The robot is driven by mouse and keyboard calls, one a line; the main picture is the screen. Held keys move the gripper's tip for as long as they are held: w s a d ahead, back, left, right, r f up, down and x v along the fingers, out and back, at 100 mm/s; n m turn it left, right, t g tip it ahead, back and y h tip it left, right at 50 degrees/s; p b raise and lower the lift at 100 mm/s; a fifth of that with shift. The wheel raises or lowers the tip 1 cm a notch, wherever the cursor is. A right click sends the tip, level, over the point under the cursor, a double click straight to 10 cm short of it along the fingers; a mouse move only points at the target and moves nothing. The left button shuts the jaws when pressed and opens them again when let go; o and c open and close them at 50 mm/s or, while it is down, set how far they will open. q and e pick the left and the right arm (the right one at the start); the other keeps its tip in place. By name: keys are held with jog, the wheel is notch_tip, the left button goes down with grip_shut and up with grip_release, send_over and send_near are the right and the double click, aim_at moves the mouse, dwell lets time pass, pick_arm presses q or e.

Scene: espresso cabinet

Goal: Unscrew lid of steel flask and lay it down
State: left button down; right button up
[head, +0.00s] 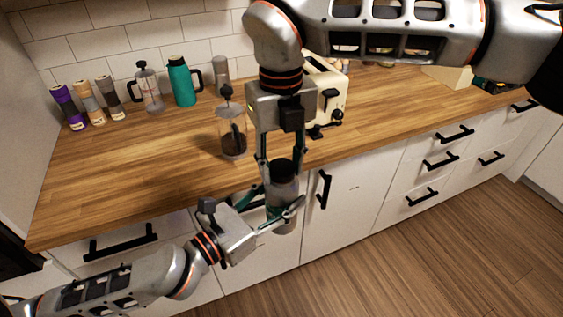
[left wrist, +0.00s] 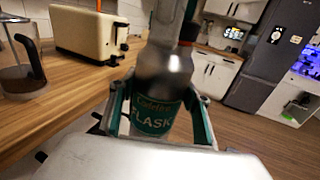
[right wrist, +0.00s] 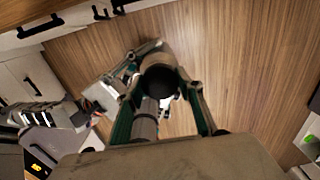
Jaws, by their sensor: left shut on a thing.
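The steel flask (head: 284,194) is upright in front of the counter edge, held in the air by my left gripper (head: 283,207). The left wrist view shows its steel body (left wrist: 163,75) and green label between the left fingers. The flask's dark lid (head: 281,167) is on top; the right wrist view looks down on this dark round lid (right wrist: 160,80). My right gripper (head: 281,160) comes down from above, with its fingers on either side of the lid. The fingers look spread, with a small gap beside the lid.
A French press (head: 232,135) stands near the counter's front edge, left of my right gripper. A cream toaster (head: 325,92) is behind it. A teal jug (head: 183,83), another press (head: 149,88) and several grinders stand by the wall. The wooden counter (head: 120,175) is clear at front left.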

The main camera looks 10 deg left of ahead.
jog(key=shift+c, duration=0.7)
jog(key=shift+n, duration=0.3)
jog(key=o, duration=1.2)
jog(key=shift+o, duration=0.2)
jog(key=shift+r, duration=2.25)
